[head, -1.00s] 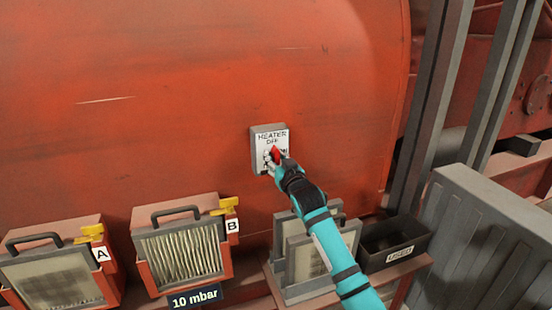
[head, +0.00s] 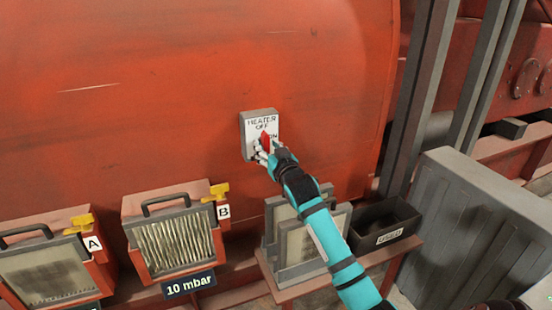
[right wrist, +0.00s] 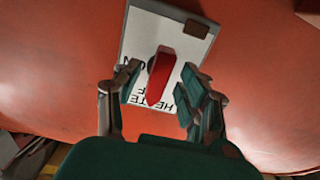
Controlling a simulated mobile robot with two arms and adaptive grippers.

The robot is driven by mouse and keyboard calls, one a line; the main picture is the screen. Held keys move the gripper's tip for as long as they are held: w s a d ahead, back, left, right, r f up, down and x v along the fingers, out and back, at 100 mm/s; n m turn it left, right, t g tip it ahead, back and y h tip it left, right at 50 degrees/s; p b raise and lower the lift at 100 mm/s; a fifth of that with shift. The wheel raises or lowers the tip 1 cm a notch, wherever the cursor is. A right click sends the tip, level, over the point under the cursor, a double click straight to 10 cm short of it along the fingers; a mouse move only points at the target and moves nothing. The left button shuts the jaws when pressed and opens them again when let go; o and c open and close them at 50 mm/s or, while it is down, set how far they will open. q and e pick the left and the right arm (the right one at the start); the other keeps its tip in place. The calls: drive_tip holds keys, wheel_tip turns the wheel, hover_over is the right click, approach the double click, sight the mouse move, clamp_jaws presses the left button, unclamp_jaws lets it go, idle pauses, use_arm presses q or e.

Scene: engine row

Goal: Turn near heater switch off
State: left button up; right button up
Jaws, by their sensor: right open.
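The heater switch box (head: 243,133) is grey with a white plate, fixed to the red tank wall. Its plate reads HEATER, OFF and ON. The red switch handle (head: 265,141) stands near upright on the plate, with one end towards the OFF lettering. In the right wrist view the plate is upside down and the red handle (right wrist: 162,76) lies between my fingers. My right gripper (right wrist: 160,84) is open, one finger on each side of the handle, and contact cannot be told. In the head view my right gripper (head: 264,154) partly covers the lower plate. My left gripper is out of view.
Filter boxes marked A (head: 52,272) and B (head: 178,243) stand below left, with a 10 mbar display (head: 188,285). Grey framed panels (head: 290,262) and a dark bin (head: 372,222) sit below right. A grey ribbed cabinet (head: 470,215) is at right.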

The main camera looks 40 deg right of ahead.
drive_tip(key=v, duration=1)
